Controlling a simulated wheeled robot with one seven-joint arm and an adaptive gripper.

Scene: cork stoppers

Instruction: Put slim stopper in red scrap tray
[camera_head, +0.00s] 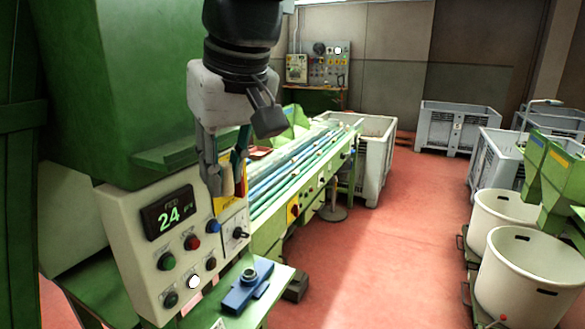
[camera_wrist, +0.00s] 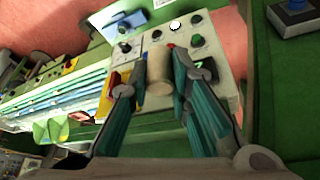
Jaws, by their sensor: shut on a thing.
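My gripper (camera_head: 226,180) is up in the air in front of the green machine and its control panel. In the wrist view my gripper (camera_wrist: 153,82) is shut on a tan cork stopper (camera_wrist: 158,73), with one finger on each side. The stopper's pale side faces the camera, and it shows only as a small tan patch between the fingers in the head view. A small red-edged item (camera_head: 261,152), possibly the red scrap tray, lies behind the gripper by the conveyor. It is partly hidden, and I cannot make out its inside.
The control panel (camera_head: 150,255) with buttons and a display reading 24 stands close by at the left. A blue fixture (camera_head: 246,289) sits on the green bench below. The roller conveyor (camera_head: 300,170) runs away behind. White bins (camera_head: 530,270) stand at the right; the red floor between is clear.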

